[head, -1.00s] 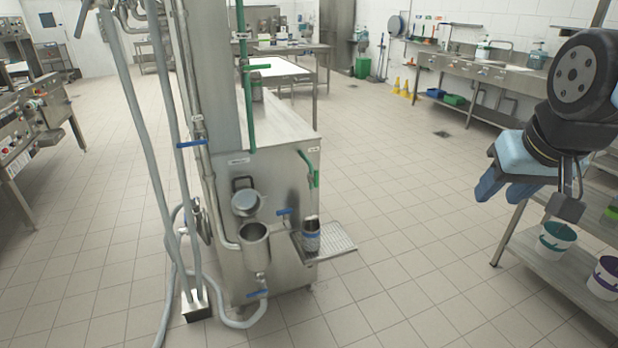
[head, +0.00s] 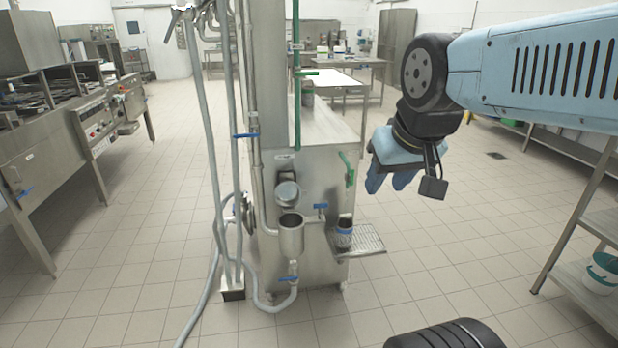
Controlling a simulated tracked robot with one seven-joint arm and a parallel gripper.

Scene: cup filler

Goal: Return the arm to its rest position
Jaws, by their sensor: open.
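My arm reaches in from the right edge of the head view. My gripper (head: 388,183) has blue fingers that point down and to the left. It is open, and I see nothing between the fingers. It hangs in front of and to the right of the steel filling machine (head: 310,165), apart from it in the picture. A metal cup with a blue band (head: 343,232) stands upright by the drip tray (head: 372,240) on the machine's front.
A steel funnel-like vessel (head: 291,238) with blue-handled valves is on the machine's front. Grey hoses (head: 212,150) run down at its left.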

